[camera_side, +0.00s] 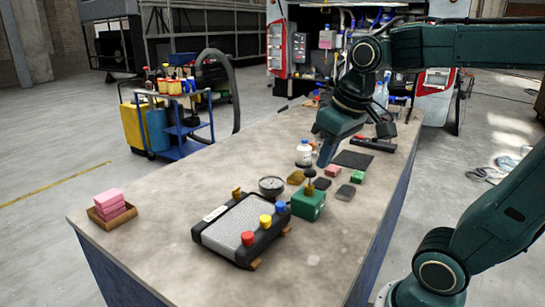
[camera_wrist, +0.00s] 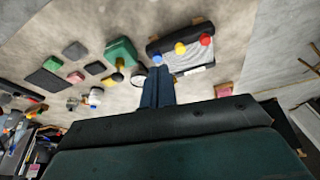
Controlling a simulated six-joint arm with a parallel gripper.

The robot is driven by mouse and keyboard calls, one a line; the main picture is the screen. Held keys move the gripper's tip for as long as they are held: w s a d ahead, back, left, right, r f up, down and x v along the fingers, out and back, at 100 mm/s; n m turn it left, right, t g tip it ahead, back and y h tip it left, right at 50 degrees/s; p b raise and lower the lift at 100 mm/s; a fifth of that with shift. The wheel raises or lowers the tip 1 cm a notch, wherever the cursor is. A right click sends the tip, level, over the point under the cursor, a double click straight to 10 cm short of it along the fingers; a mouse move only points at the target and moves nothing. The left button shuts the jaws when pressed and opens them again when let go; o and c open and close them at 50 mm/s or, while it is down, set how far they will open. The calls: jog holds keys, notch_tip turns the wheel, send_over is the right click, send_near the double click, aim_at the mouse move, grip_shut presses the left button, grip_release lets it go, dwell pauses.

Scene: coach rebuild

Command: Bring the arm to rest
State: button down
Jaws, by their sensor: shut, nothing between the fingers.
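My dark green arm reaches in from the right in the side view and bends down over the workbench (camera_side: 140,215). My gripper (camera_side: 323,162) points down above the bench, behind the green block with a dark knob (camera_side: 308,203). In the wrist view the two blue fingers of my gripper (camera_wrist: 157,72) are together, with nothing between them. They appear apart from the bench items; the exact height is hard to tell.
A black-framed panel with coloured caps (camera_side: 240,228) lies at the near middle. Beside it are a round gauge (camera_side: 271,185), a white bottle (camera_side: 304,153) and several small blocks and pads. Pink blocks (camera_side: 110,203) sit in a tray at left. The bench's front left is clear.

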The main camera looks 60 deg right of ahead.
jog(key=s+a+f+n+t, duration=0.1)
jog(key=s+a+f+n, duration=0.1)
jog(key=s, duration=0.4)
jog(key=shift+s+a+f+t+y, duration=0.15)
jog(key=shift+a+f+t+y, duration=0.35)
jog(key=shift+a, duration=0.7)
jog(key=shift+f, duration=0.1)
